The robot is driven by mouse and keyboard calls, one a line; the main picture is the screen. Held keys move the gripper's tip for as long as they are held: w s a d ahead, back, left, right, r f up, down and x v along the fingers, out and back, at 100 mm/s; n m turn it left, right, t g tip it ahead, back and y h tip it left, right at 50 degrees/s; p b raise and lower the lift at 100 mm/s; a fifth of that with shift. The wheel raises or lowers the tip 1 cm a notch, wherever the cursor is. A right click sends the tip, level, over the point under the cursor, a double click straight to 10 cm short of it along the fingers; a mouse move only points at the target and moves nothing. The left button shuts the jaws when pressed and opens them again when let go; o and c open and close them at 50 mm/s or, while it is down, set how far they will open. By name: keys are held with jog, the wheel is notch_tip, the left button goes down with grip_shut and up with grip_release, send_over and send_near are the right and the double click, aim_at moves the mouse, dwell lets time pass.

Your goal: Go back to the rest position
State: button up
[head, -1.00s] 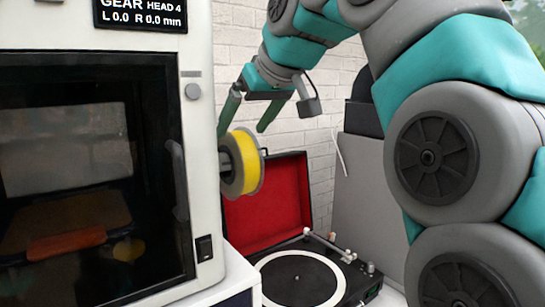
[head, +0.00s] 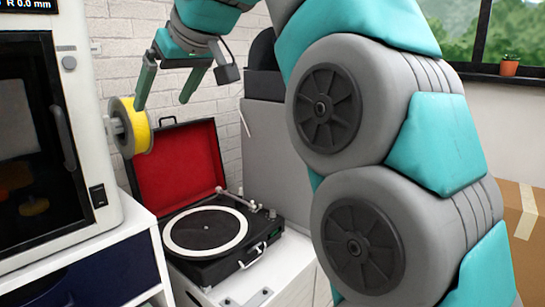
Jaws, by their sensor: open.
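My gripper (head: 166,102) is open and empty, with its two fingers apart and pointing down. It is at the upper left of the head view. A yellow filament spool (head: 139,127) hangs on the side of the white printer, just below and left of the left fingertip. I cannot tell whether that finger touches the spool. My teal and grey arm fills the middle and right of the view.
A white 3D printer (head: 90,130) with a dark door stands at left. An open record player (head: 206,230) with a red-lined lid sits on a white cabinet (head: 285,272). A cardboard box (head: 525,240) is at right. A plant pot (head: 509,68) stands on the windowsill.

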jog(key=s+d+f+m+g+h, duration=0.2)
jog(key=s+d+f+m, duration=0.1)
jog(key=d+f, duration=0.75)
jog(key=s+d+f+m+g+h, duration=0.1)
jog(key=s+d+f+m+h, duration=0.15)
jog(key=d+f, duration=0.8)
jog(key=s+d+f+m+g+h, duration=0.1)
jog(key=s+d+f+m+g, duration=0.1)
jog(key=s+d+f, duration=0.4)
jog(key=s+d+f+m+g+h, duration=0.1)
jog(key=s+d+f, duration=0.5)
jog(key=s+f, duration=1.1)
jog(key=shift+s+m+g, duration=0.4)
jog(key=shift+m+g, duration=0.35)
jog(key=shift+g, duration=0.15)
jog(key=shift+h, duration=0.25)
